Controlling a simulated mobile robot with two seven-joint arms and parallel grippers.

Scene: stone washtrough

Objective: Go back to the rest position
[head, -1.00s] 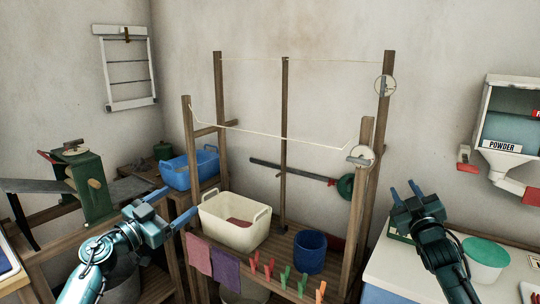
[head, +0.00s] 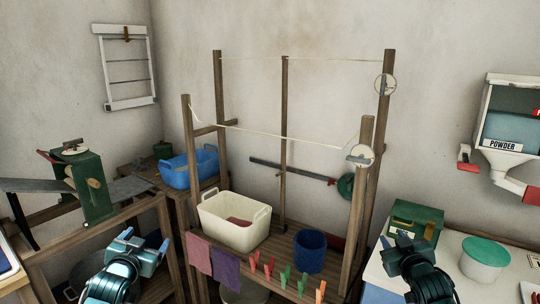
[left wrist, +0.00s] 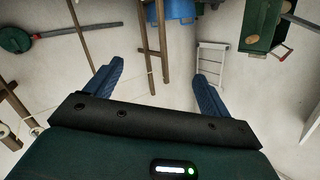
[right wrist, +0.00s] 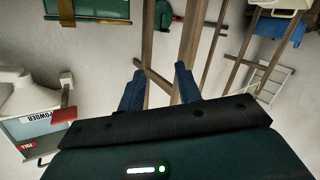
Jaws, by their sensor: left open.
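My left gripper (head: 145,239) is low at the left in the head view, in front of the wooden bench. Its blue fingers are wide apart and empty in the left wrist view (left wrist: 157,85). My right gripper (head: 408,238) is low at the right in the head view, in front of the white cabinet top. Its blue fingers stand apart with nothing between them in the right wrist view (right wrist: 160,85). Neither gripper holds or touches anything that I can see.
A wooden rack with a line holds a cream tub (head: 228,234), a blue bucket (head: 309,251), cloths (head: 225,268) and several pegs between my arms. A green box (head: 415,217) and a green-lidded tub (head: 485,262) stand at right. A green machine (head: 91,188) is at left.

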